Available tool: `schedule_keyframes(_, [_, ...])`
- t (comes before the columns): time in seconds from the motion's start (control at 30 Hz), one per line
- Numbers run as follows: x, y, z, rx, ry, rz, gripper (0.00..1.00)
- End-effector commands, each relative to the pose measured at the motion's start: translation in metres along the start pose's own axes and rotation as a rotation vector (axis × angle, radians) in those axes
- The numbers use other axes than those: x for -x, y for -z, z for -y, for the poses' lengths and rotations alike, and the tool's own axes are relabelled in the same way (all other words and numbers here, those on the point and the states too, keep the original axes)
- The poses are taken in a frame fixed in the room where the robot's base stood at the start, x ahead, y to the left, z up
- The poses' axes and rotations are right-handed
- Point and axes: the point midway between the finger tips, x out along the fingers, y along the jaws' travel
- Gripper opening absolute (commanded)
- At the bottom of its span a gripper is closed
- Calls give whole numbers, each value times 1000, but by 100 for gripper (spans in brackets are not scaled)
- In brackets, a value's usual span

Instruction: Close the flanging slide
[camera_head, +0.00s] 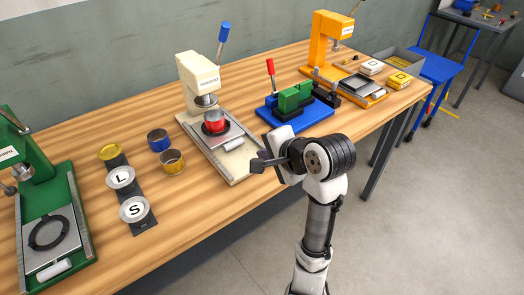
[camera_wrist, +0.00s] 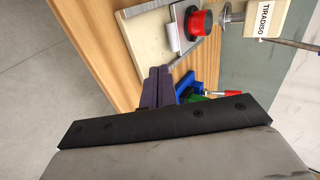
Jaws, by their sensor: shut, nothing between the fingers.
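The cream press (camera_head: 200,75) stands mid-table, with a long cream base. A sliding plate (camera_head: 229,148) lies on that base and carries a red tin (camera_head: 214,121) just below the press head. In the wrist view the red tin (camera_wrist: 199,22) sits on the dark-edged plate (camera_wrist: 178,33), near a press label reading roughly "TIRADISO". I cannot tell from the labels which press does the flanging. My gripper (camera_head: 258,163) is shut and empty, near the front end of the cream base. Its fingers (camera_wrist: 159,87) show beside the base corner in the wrist view, apparently apart from the plate.
A green press (camera_head: 35,165) stands left with its own plate. Tins and a dark S/L strip (camera_head: 143,222) lie between. An orange press (camera_head: 328,40) and tray (camera_head: 405,62) stand farther right.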

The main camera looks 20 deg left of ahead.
Motion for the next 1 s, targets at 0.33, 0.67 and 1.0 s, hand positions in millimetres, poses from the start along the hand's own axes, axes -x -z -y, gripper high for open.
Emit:
schedule_keyframes(0.33, [-64, 0, -1, -2, -2, 3, 0])
schedule_keyframes(0.67, [-115, 0, 14, 1, 1, -1, 0])
schedule_keyframes(1.0, [-126, 1, 19, 1, 2, -3, 0])
